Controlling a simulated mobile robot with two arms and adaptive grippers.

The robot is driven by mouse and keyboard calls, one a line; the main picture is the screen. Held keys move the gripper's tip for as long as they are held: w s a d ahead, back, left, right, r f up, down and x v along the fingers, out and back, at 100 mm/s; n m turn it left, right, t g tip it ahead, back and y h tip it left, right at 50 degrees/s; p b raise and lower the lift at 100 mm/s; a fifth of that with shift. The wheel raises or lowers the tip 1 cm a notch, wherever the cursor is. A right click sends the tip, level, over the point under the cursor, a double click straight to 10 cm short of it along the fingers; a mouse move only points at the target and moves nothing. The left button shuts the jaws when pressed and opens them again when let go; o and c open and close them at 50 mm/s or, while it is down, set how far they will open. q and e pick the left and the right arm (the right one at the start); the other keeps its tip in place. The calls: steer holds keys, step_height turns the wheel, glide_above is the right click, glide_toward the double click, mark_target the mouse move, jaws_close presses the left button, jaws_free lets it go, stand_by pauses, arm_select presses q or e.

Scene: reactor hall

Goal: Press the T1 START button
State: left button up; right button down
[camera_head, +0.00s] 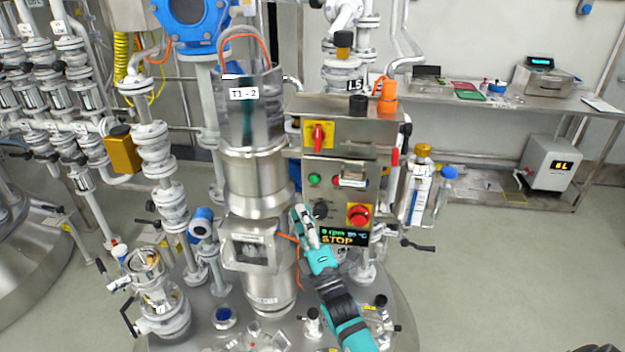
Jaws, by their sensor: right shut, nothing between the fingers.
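The control box (349,170) stands beside the steel column labelled T1 - 2 (243,93). Its front has a green button (314,180), the likely START button, with a red button (336,181) to its right. Small lettering by the buttons is unreadable. Below are a black knob (320,208) and a red mushroom button (358,215) on yellow. The display (343,237) reads STOP and 0 rpm. My right gripper (299,213) is shut and empty, its tips below and left of the green button, apparently apart from it. My left gripper is not in view.
A red switch (319,137) on a yellow plate sits above the buttons. Valve pipes (160,160) stand left, sample glassware (418,195) right. A steel bench (470,100) stands behind. Floor is open at the right.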

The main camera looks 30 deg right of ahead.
mark_target(314, 179)
steer(key=shift+d, duration=0.1)
steer(key=shift+w+d+b, duration=0.7)
steer(key=shift+w+d, duration=0.15)
steer(key=shift+w, duration=0.35)
steer(key=shift+w+d+b, duration=0.75)
steer(key=shift+w+d, duration=0.15)
steer(key=shift+w, duration=0.25)
steer(key=shift+w+d+b, duration=0.7)
steer(key=shift+w+d, duration=0.15)
steer(key=shift+w, duration=0.35)
steer(key=shift+w+d+b, duration=0.25)
steer(key=shift+w+b, duration=0.05)
